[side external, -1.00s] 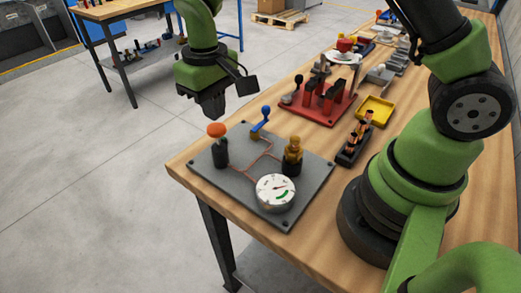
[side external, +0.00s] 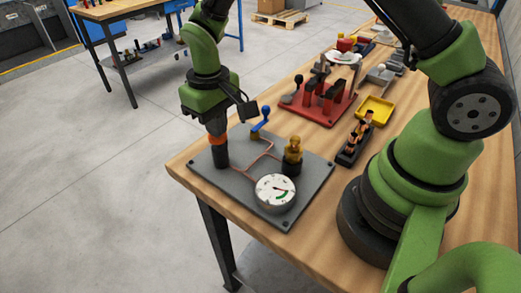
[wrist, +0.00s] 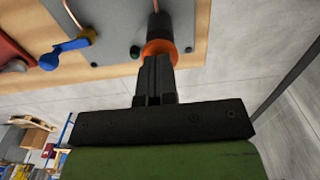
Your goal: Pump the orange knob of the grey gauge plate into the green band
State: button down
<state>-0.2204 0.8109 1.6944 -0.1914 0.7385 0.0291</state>
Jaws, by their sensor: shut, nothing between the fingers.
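The grey gauge plate (side external: 245,190) lies flat on the wooden table's near left corner. Its orange knob (side external: 216,142) sits low on a black cylinder (side external: 221,158) at the plate's left. My gripper (side external: 216,134) points down directly over the knob, its shut fingertips at the knob's top and apparently touching it. In the wrist view my shut fingers (wrist: 157,62) meet the orange knob (wrist: 159,47), partly hiding it. The round white gauge (side external: 275,193) is at the plate's front, with a small green band; the needle is too small to read exactly.
A blue-handled lever (side external: 261,120) and a brass fitting (side external: 293,150) stand on the plate, joined by copper tubes. A red fixture (side external: 320,103), a yellow tray (side external: 375,110) and a dark rack (side external: 354,145) are behind. Open floor lies left of the table.

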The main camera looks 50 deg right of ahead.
jog(key=shift+f, duration=0.2)
jog(key=shift+r, duration=3.6)
jog(key=s+d+r+m+t+y, duration=0.1)
jog(key=s+d+r+m+t, duration=0.2)
jog(key=s+r, duration=0.75)
jog(key=s+d+r+m+t+y, duration=0.1)
jog(key=s+r+t, duration=0.3)
jog(key=s, duration=0.4)
jog(key=shift+s+d+r, duration=0.15)
jog(key=shift+s+d, duration=0.2)
jog(key=shift+d, duration=0.05)
